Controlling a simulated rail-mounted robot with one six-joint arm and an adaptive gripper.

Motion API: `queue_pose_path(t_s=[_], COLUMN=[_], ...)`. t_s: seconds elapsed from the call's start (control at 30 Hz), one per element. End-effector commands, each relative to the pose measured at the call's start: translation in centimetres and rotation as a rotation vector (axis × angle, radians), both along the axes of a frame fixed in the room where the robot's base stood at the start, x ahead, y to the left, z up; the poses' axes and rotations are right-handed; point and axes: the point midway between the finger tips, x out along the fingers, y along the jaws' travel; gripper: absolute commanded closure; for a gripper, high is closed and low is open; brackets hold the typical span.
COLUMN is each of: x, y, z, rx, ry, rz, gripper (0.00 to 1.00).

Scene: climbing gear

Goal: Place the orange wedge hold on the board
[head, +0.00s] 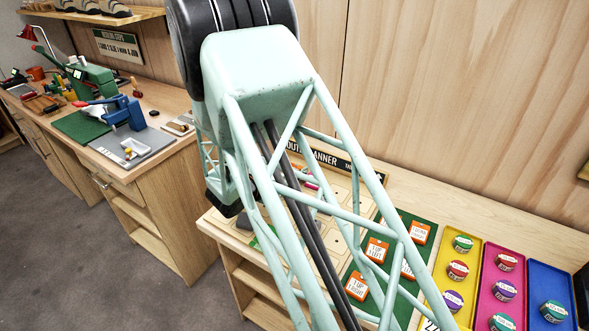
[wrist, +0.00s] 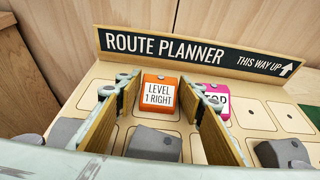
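The board (wrist: 255,115) is a pale wooden panel with outlined cells, in front of a dark "ROUTE PLANNER" sign. An orange wedge hold (wrist: 158,98) labelled "LEVEL 1 RIGHT" appears to rest upright on the board, in the wrist view. My gripper (wrist: 161,92) has its two wood-faced fingers on either side of the wedge, with narrow gaps showing. In the head view my arm hides the gripper and this wedge; part of the board (head: 364,211) shows behind the arm. Several other orange pieces (head: 419,234) lie on a green tray (head: 413,216) right of the board.
A pink hold (wrist: 214,101) stands right of the right finger. Grey holds (wrist: 152,145) sit on the near cells, one more at the right (wrist: 281,152). Yellow (head: 441,256), pink (head: 488,256) and blue (head: 539,275) trays hold round pieces. Cells right of the pink hold are bare.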

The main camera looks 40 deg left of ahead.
Motion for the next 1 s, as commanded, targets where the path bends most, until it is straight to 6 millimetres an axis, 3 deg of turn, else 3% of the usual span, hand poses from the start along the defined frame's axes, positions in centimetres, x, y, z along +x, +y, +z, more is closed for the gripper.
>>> queue_pose_path(t_s=[0.6, 1.0], x=[-7.9, -10.2], y=[-0.8, -1.1], z=[3.3, 4.2], rx=[-0.001, 0.000], ry=[0.000, 0.000], rz=[0.001, 0.000], gripper=[0.64, 0.64])
